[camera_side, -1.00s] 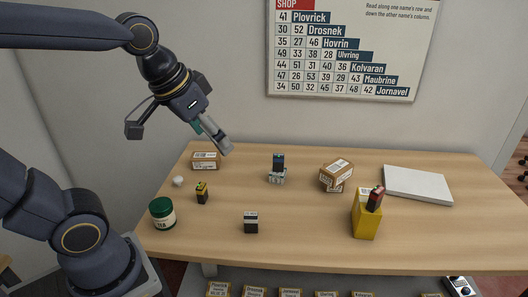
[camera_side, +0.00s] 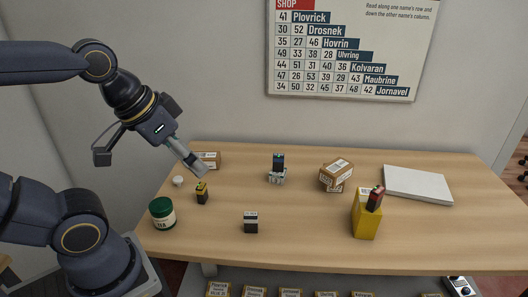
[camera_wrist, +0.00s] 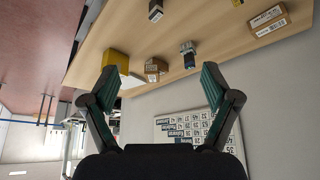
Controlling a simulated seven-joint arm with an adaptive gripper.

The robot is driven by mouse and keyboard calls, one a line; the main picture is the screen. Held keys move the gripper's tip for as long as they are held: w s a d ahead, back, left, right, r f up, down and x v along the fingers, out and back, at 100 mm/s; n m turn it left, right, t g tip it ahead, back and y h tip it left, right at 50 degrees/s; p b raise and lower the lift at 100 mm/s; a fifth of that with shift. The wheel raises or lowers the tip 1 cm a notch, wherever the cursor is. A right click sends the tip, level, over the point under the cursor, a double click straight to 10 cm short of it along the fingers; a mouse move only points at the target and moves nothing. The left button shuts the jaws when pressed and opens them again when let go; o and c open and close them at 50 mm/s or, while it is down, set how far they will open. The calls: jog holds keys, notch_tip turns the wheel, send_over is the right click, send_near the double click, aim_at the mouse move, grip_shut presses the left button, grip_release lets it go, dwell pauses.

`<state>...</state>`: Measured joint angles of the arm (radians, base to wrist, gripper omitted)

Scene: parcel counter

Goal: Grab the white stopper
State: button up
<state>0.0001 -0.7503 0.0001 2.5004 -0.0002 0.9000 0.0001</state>
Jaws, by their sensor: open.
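The white stopper (camera_side: 178,181) is a small pale rounded piece at the left end of the wooden table in the side view, left of the small black and yellow battery-like block (camera_side: 202,192). I cannot make it out in the wrist view. My gripper (camera_side: 203,171) is above the table, to the right of the stopper and slightly higher in the picture, in front of a cardboard box. In the wrist view my gripper (camera_wrist: 156,88) is open, its two fingers spread with nothing between them at close range.
A green jar (camera_side: 162,213) stands at the front left, and a small cardboard box (camera_side: 209,160) behind my gripper. A dark block (camera_side: 251,222), stacked cardboard boxes (camera_side: 336,176), a yellow box (camera_side: 366,222) and a white slab (camera_side: 417,185) stand farther right. The table middle is mostly clear.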

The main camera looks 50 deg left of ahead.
jog(key=shift+c, duration=0.2)
jog(key=c, duration=0.4)
jog(key=shift+c, duration=0.2)
